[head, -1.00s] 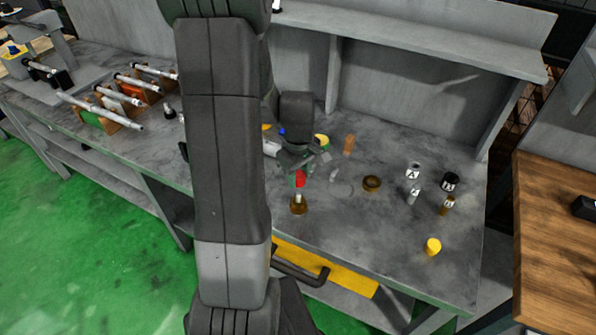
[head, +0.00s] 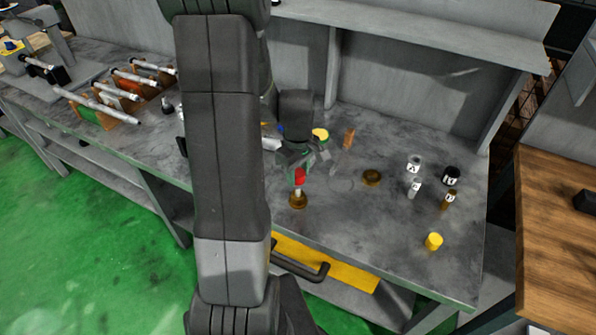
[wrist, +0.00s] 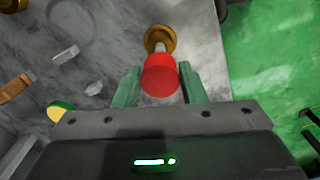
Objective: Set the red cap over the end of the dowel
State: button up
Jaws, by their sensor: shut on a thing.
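The red cap (head: 300,175) is between the green fingers of my gripper (wrist: 160,84), which is shut on it. The cap also shows in the wrist view (wrist: 160,76). The pale dowel (head: 299,189) stands upright in a round brass base (head: 298,202) near the bench's front edge. The cap is in line with the dowel's upper end. The cap hides that end in the wrist view, so I cannot tell how far it sits over it.
A brass ring (head: 372,177), labelled cylinders (head: 414,187) and a yellow cap (head: 434,241) are to the right on the grey bench. A brown block (head: 349,138) and a yellow-green round piece (head: 320,135) lie behind. Racked rods (head: 125,90) are at left.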

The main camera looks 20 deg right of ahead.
aim_at(298, 188)
jog(key=shift+f+b, duration=2.25)
jog(key=shift+f, duration=0.55)
jog(key=o, duration=1)
notch_tip(298, 188, up, 14)
jog(key=shift+f, duration=0.1)
